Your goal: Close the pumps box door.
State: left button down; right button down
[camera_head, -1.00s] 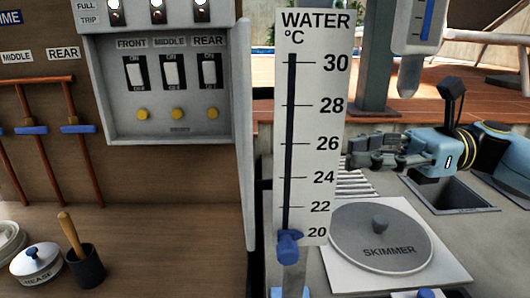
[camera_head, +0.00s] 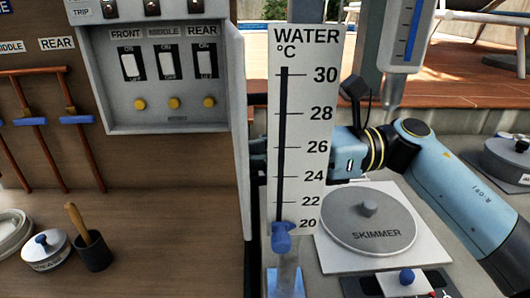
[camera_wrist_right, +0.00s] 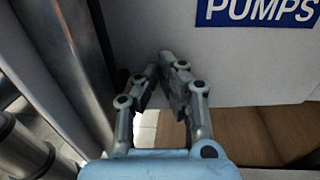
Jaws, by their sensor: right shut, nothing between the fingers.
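The grey pumps box (camera_head: 120,95) is on the wooden wall at the left of the head view, with its FRONT, MIDDLE and REAR switches exposed. Its door (camera_head: 241,150) stands open, seen almost edge-on at the box's right side. In the right wrist view a pale panel with a blue PUMPS label (camera_wrist_right: 260,10) fills the upper part. My right gripper (camera_wrist_right: 172,62) is shut and empty in front of that panel; whether it touches cannot be told. In the head view it is mostly hidden behind the water thermometer. My left gripper is out of view.
The white water thermometer (camera_head: 302,130) stands just right of the door, in front of my right forearm. The skimmer lid (camera_head: 368,220) lies below the arm. A mortar with a stick (camera_head: 92,250) and a lidded pot (camera_head: 46,252) stand on the wooden counter.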

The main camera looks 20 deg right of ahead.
jog(key=shift+a, duration=0.1)
jog(key=w+a+b, duration=0.3)
jog(key=a+b, duration=0.4)
jog(key=a, duration=0.4)
jog(key=shift+w, duration=0.15)
dwell(0.5)
